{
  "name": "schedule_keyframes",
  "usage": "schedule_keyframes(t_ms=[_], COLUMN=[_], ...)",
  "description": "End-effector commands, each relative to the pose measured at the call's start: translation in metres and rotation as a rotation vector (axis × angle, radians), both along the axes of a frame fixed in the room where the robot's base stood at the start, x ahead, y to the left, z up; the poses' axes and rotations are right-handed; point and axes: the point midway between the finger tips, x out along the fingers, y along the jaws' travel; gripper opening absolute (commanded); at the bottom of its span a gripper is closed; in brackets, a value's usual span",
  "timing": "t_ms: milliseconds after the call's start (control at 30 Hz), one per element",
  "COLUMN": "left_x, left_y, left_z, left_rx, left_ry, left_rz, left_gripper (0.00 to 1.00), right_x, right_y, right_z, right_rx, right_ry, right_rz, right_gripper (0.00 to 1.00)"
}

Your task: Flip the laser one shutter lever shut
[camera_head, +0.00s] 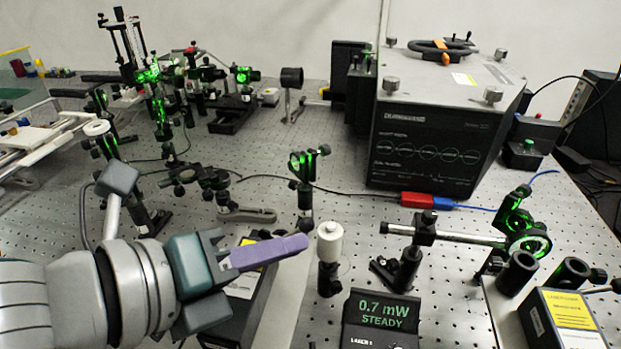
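A dark display (381,310) at the bottom centre reads "0.7 mW STEADY", with "LASER 1" below. A dark laser box with a yellow label (243,283) lies left of it, partly covered by my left gripper (295,243). Another laser box (537,318) with a yellow label stands at the lower right; a small lever (599,289) shows beside it. I cannot tell which box is laser one. No lever can be made out on the left box. My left gripper's purple finger points right, above the left box; the other finger cannot be told apart. My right gripper is out of view.
A white-topped post (330,243) stands just right of my left fingertip. A big black instrument (428,130) stands behind. Green-lit optic mounts (527,240) stand at the right, and several more at the back left. Some perforated bench (345,215) is bare in the middle.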

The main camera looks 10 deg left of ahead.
Motion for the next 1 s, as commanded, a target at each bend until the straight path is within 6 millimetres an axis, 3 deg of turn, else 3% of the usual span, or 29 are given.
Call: schedule_keyframes(t_ms=[600, 1000], left_x=[0.001, -0.001], left_y=[0.020, 0.025], left_z=[0.000, 0.004], left_rx=[-0.547, -0.600], left_ry=[0.020, 0.022], left_rz=[0.004, 0.005], left_gripper=[0.00, 0.00], right_x=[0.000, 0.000], right_y=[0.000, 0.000], right_z=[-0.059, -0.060], right_rx=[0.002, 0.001], right_ry=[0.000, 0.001], right_rz=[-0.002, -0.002], right_gripper=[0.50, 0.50])
